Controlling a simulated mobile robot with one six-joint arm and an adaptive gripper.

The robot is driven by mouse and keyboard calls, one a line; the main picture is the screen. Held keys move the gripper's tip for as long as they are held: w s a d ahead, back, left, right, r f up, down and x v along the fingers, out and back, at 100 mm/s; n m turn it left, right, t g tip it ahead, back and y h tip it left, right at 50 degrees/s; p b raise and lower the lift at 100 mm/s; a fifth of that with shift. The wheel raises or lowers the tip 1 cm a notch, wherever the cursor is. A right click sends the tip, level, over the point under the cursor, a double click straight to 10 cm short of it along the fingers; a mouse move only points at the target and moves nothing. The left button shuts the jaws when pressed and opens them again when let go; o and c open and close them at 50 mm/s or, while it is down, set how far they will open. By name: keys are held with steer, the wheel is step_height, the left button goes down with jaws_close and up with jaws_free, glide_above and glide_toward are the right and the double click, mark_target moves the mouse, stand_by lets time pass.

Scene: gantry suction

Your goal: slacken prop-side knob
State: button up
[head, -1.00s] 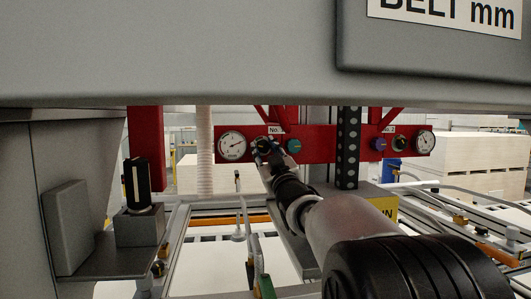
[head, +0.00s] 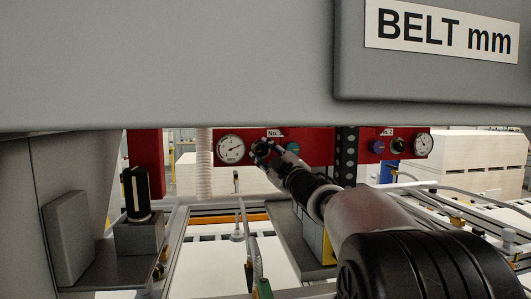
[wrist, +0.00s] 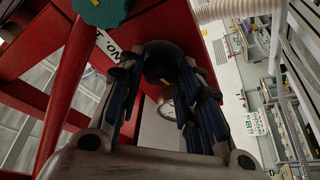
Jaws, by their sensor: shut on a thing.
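A black knob with a yellow mark (wrist: 160,68) sits between my fingers in the wrist view. My gripper (head: 262,149) is shut on it at the red panel (head: 320,143), just right of the left gauge (head: 230,149). In the head view the fingers mostly hide this knob. A teal knob (head: 292,147) is just right of my gripper; it also shows at the top of the wrist view (wrist: 103,8). The frames do not show which knob is called prop-side.
A blue knob (head: 377,147), a dark knob (head: 398,146) and a second gauge (head: 423,145) are at the panel's right. A black knob with a white line (head: 136,190) stands on a bracket at left. A grey beam (head: 200,70) hangs low across the top.

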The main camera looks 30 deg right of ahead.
stand_by(0.3)
steer(key=o, duration=0.8)
steer(key=shift+c, duration=0.2)
steer(key=v, duration=1.2)
